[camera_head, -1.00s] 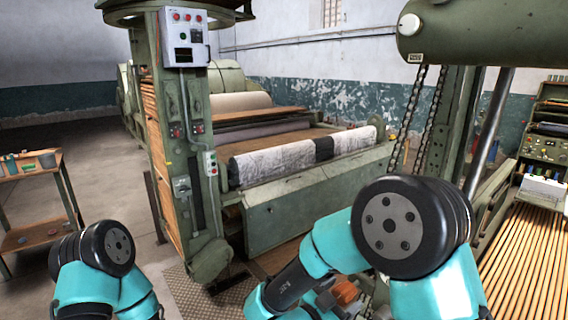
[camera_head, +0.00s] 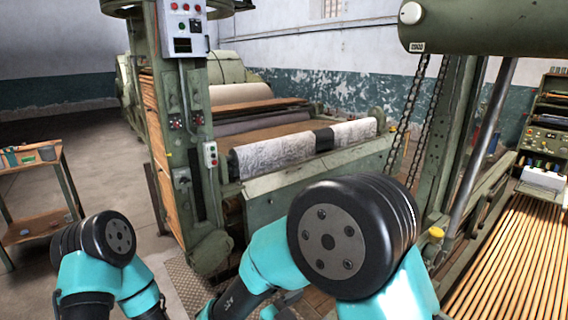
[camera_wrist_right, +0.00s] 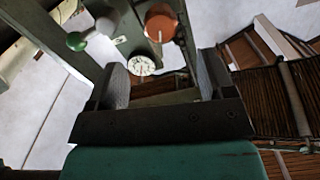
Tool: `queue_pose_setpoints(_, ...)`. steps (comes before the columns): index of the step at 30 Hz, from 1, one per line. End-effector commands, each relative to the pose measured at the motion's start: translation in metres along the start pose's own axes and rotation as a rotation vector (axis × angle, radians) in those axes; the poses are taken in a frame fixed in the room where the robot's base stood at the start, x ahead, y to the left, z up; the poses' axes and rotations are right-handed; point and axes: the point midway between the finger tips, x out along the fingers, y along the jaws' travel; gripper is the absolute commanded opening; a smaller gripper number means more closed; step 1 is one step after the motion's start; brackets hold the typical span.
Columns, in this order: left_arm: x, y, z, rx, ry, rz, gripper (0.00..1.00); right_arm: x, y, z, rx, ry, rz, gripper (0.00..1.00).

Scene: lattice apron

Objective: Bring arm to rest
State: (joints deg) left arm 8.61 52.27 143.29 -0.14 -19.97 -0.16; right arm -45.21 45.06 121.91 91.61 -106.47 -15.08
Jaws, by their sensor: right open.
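My right arm (camera_head: 345,245) is bent, with its black joint cap and teal links in the lower middle of the head view. Its gripper is hidden there. In the right wrist view my right gripper (camera_wrist_right: 160,85) is open, with its two grey pads well apart and nothing held between them. Beyond the pads are an orange-brown knob (camera_wrist_right: 160,22) and a round white dial (camera_wrist_right: 142,66) on a green machine part. My left arm (camera_head: 105,255) is folded at the lower left of the head view. Its gripper is out of view.
A green machine (camera_head: 205,195) with a patterned fabric roll (camera_head: 275,155) stands ahead. A control box (camera_head: 183,28) is on its post. Chains (camera_head: 412,125) hang at right beside a slatted wooden bed (camera_head: 525,250). A small wooden cart (camera_head: 28,168) stands at left. Bare floor lies between cart and machine.

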Motion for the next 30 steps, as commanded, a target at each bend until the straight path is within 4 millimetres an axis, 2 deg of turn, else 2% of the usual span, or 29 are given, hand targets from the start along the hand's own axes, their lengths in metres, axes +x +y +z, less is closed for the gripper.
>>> queue_pose_setpoints(3,0.0,0.0,0.0,0.0,0.0,0.0,0.43,-0.017,-0.001,0.0,0.001,0.0,-0.003,0.76)
queue_pose_setpoints(12,0.0,0.0,0.0,0.0,0.0,0.0,0.43,-0.047,0.0,0.0,0.001,0.0,-0.001,0.76)
queue_pose_setpoints(23,0.0,0.0,0.0,0.0,0.0,0.0,0.43,-0.001,0.0,0.0,0.0,0.0,0.003,0.76)
queue_pose_setpoints(30,0.0,0.0,0.0,0.0,0.0,0.0,0.43,0.037,0.001,0.0,0.002,-0.001,0.004,0.76)
